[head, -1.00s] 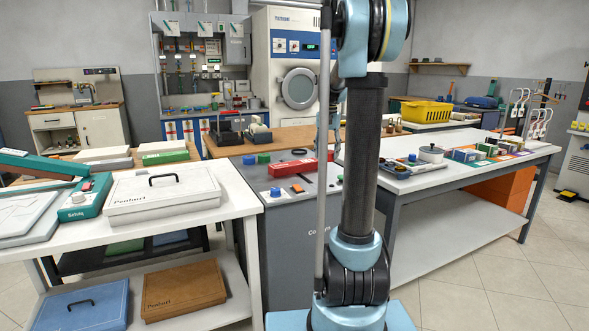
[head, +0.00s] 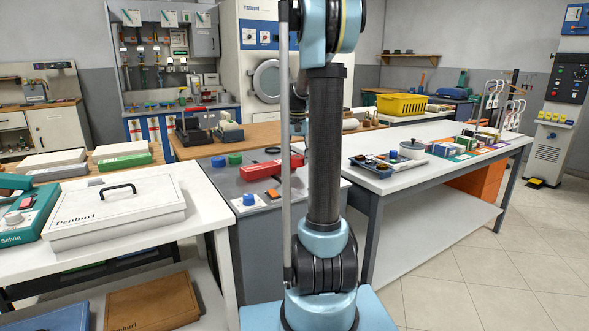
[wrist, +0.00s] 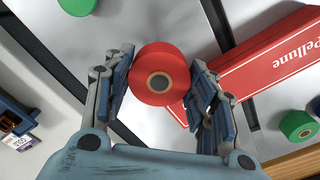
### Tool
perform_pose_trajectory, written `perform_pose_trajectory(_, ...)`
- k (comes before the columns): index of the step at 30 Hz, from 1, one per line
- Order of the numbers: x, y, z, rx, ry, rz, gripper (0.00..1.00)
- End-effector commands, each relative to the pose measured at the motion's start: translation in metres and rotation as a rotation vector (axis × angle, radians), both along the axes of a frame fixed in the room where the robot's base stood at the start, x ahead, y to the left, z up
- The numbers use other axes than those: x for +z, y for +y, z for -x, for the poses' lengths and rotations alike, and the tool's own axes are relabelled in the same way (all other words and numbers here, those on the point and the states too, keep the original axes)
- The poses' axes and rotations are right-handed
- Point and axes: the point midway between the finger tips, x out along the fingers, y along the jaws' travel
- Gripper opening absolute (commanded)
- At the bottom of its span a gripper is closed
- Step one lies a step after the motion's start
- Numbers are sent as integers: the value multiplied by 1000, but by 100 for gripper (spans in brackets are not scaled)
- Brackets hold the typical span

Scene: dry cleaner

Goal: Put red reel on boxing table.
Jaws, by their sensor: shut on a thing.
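The red reel (wrist: 148,60) is between the fingers of my gripper (wrist: 160,73) in the wrist view. It is round, with a tan and dark hub facing the camera. My gripper is shut on its sides. Below the reel are a light surface with dark strips and a red box (wrist: 262,72) lettered "Pellune". In the head view the reel cannot be made out, and my arm hides most of the gripper. No label shows which table is the boxing table; a long white table (head: 440,133) stands on the right and a wooden-topped table (head: 262,134) behind.
A grey cabinet (head: 265,235) carries a red box (head: 258,170), green and blue cylinders and a blue knob. The near-left white table (head: 190,190) holds a lidded case (head: 115,210). A tray (head: 388,166) and small boxes line the right table.

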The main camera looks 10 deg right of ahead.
Motion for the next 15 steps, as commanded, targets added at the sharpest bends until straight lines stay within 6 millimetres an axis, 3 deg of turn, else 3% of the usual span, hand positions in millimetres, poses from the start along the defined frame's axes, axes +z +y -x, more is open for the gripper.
perform_pose_trajectory(12, -41, 0, 0, 0, 0, 0, 27)
perform_pose_trajectory(15, -44, 0, 0, 0, 0, 0, 27)
